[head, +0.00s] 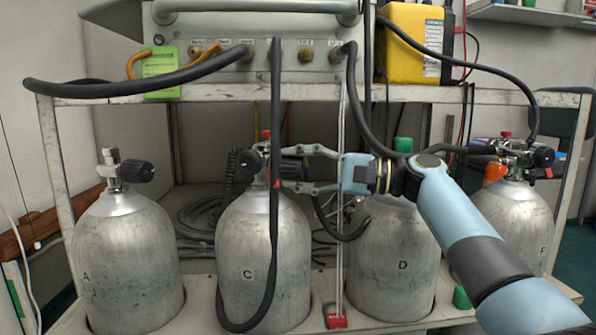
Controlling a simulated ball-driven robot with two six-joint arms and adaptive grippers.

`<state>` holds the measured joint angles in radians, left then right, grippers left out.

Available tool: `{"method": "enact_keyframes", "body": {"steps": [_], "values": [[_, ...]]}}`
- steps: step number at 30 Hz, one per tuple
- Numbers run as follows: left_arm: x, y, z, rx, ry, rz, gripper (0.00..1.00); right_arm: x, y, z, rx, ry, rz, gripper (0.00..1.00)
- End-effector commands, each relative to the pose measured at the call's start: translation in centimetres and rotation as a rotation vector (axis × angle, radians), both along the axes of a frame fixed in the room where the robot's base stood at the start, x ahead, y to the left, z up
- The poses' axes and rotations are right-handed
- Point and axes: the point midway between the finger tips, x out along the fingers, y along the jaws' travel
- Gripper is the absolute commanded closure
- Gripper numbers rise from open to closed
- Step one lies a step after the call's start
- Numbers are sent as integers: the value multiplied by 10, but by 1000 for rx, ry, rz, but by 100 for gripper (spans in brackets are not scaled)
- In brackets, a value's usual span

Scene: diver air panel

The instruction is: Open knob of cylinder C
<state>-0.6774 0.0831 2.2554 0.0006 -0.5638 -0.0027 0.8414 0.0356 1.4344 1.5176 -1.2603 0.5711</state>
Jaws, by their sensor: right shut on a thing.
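Cylinder C (263,245) is a grey metal bottle with a "C" label, standing upright in the rack between cylinders A and D. Its valve has a black knob (291,167) at the right and a red-topped part at the top. A black hose hangs down in front of the valve and hides part of it. My right gripper (284,168) comes in from the right, level with the valve, with its fingers above and below the knob. It is shut on the knob. My left gripper is not in view.
Cylinder A (124,260) stands at the left, cylinder D (394,265) right of C, and another cylinder (518,222) at far right. A grey panel (290,60) with fittings is above. Hoses hang around C, and a white cord with a red base (336,317) stands between C and D.

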Motion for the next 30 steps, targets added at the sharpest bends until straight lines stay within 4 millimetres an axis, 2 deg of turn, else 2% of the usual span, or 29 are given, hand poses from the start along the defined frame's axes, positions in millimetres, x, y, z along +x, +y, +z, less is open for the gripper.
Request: {"method": "enact_keyframes", "body": {"steps": [15, 16, 20, 21, 30], "values": [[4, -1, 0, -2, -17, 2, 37, -1, 0, -2, -9, -18, 2, 93], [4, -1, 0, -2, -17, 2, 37, -1, 0, -2, -9, -18, 2, 57], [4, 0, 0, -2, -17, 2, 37, -1, 0, -2, -8, -19, 2, 40], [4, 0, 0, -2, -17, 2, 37, 0, 0, -2, -8, -19, 2, 38], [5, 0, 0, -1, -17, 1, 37, -1, -3, -1, -7, -20, 1, 38]]}}
